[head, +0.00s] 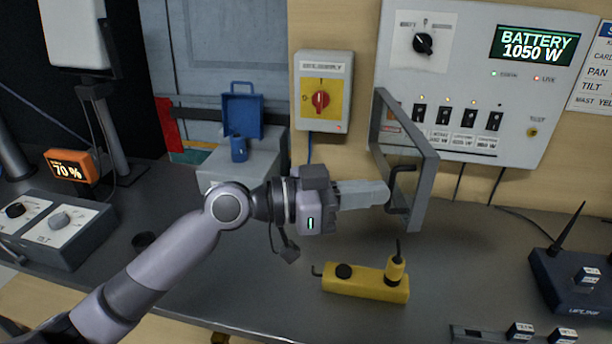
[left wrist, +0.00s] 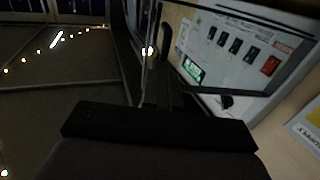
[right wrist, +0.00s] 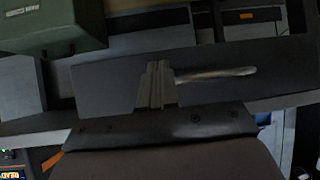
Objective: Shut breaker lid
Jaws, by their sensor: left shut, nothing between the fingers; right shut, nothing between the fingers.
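The breaker lid (head: 425,190) is a grey-framed clear panel hinged on the grey breaker panel (head: 480,60). It stands open, swung out toward me, with a dark handle (head: 402,190) on its outer side. The row of breaker switches (head: 455,117) behind it is uncovered. My left gripper (head: 386,193) is shut and empty, its tip right at the handle; I cannot tell whether they touch. The left wrist view shows the lid frame and switches (left wrist: 235,46) close ahead of the fingers. My right gripper (right wrist: 157,85) shows only in the right wrist view, shut, near a metal handle (right wrist: 215,74).
A yellow device (head: 365,283) with a small upright cylinder lies on the counter below the lid. A black router (head: 575,285) stands at the right. A red rotary switch (head: 320,100) is on the wall at left. The counter between the lid and router is mostly clear.

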